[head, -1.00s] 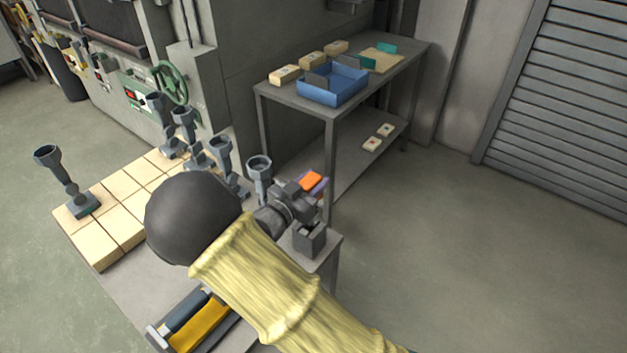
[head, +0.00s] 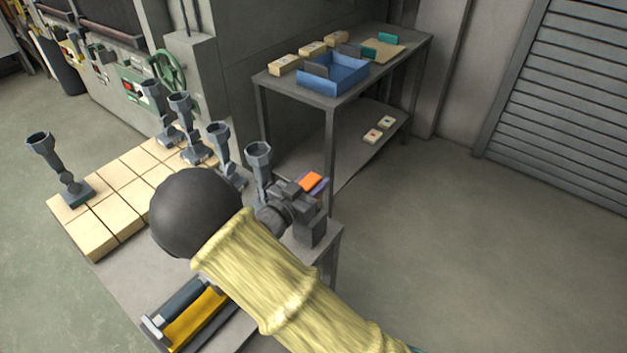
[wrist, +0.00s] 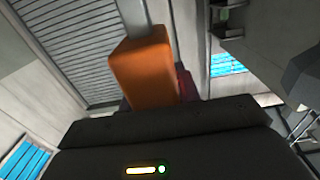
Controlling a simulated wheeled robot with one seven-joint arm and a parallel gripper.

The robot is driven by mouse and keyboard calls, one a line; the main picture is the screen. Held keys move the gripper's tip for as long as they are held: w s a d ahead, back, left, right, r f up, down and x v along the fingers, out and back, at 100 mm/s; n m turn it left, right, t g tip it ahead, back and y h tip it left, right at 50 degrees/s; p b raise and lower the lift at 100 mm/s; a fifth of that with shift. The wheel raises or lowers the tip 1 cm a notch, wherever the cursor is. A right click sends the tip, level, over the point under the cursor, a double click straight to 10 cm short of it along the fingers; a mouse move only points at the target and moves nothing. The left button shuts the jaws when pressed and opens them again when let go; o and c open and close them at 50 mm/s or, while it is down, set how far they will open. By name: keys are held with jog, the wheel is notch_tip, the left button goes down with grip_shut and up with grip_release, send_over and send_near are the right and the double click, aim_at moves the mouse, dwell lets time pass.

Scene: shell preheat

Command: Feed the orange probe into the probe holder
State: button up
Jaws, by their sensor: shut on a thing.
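The orange probe (head: 312,180) is in my gripper (head: 304,192), at the right end of the grey table. In the wrist view the probe (wrist: 143,68) is an orange block standing out beyond the dark jaw edge, with its lower part hidden. My gripper (wrist: 165,112) is shut on it. A small dark square box (head: 311,232), seemingly the probe holder, stands at the table's right corner. My gripper overlaps its top in the head view, so its opening is hidden. I cannot tell whether they touch.
Several grey cups on stands (head: 258,165) rise close to my gripper's left, by cream tiles (head: 90,235). A yellow and grey tray (head: 190,320) lies at the front. A side table (head: 280,92) with a blue bin (head: 345,82) stands behind. Open floor lies right.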

jog(key=shift+f+b, duration=0.9)
jog(key=shift+f, duration=0.6)
jog(key=o, duration=1.2)
jog(key=shift+o, duration=0.2)
jog(key=b+v, duration=0.3)
jog(key=v, duration=1.4)
jog(key=shift+s+a, duration=0.15)
jog(key=shift+f, duration=0.15)
